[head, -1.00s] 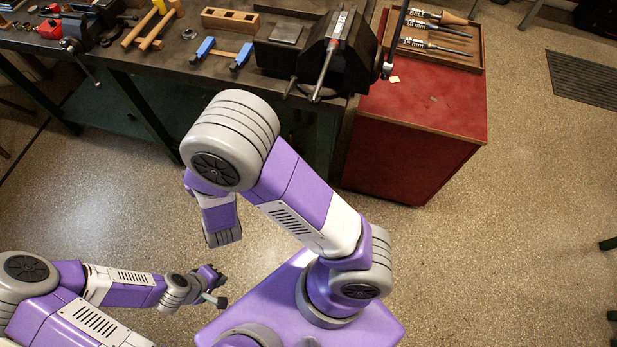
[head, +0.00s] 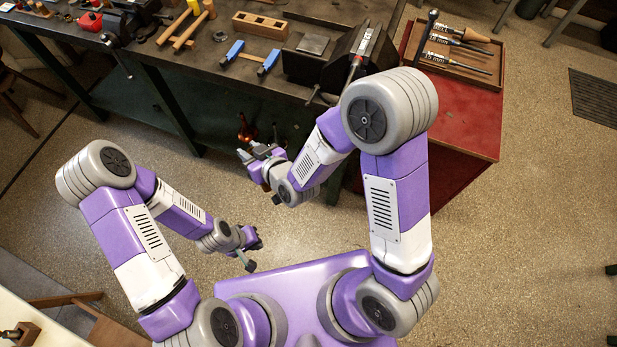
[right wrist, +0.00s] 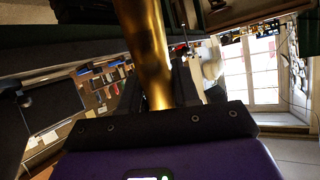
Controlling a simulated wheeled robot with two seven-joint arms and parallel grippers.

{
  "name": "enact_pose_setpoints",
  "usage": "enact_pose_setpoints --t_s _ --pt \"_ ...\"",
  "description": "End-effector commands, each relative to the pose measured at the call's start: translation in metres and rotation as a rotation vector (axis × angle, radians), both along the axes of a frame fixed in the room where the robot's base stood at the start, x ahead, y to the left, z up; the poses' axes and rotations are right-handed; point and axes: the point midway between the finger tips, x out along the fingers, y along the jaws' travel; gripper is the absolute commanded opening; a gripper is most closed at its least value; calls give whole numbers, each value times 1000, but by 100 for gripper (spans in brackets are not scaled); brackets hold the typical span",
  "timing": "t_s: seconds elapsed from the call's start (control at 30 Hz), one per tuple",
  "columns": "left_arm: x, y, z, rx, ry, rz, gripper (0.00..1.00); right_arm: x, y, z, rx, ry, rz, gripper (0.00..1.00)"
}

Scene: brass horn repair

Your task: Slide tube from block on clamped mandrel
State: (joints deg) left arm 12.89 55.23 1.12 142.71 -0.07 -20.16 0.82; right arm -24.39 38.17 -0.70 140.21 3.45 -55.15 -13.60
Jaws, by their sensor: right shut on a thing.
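My right gripper (head: 262,153) is shut on a brass tube, low in front of the bench. The tube (right wrist: 148,50) stands up between its fingers in the right wrist view, its upper end out of frame. A wooden block (head: 260,25) with slots lies at the back of the bench, apart from both grippers. My left gripper (head: 254,248) hangs over the floor; its finger gap is unclear.
Blue-ended clamps (head: 250,58) and wooden mallets (head: 188,27) lie on the bench (head: 210,65). A wooden tray (head: 461,50) of labelled mandrels stands on the red cabinet (head: 470,112) to the right. The floor before the bench is clear.

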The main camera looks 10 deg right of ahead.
Motion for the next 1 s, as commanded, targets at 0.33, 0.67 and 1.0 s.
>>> enact_pose_setpoints --t_s 0.33,0.67,1.0 --pt "0 0 24 0 0 0 0 -38 26 7 -119 229 471 0" --pt "0 0 37 0 0 0 0 -68 33 13 -264 347 787 0" --pt "0 0 59 0 0 0 0 -112 21 29 -566 442 1236 0"
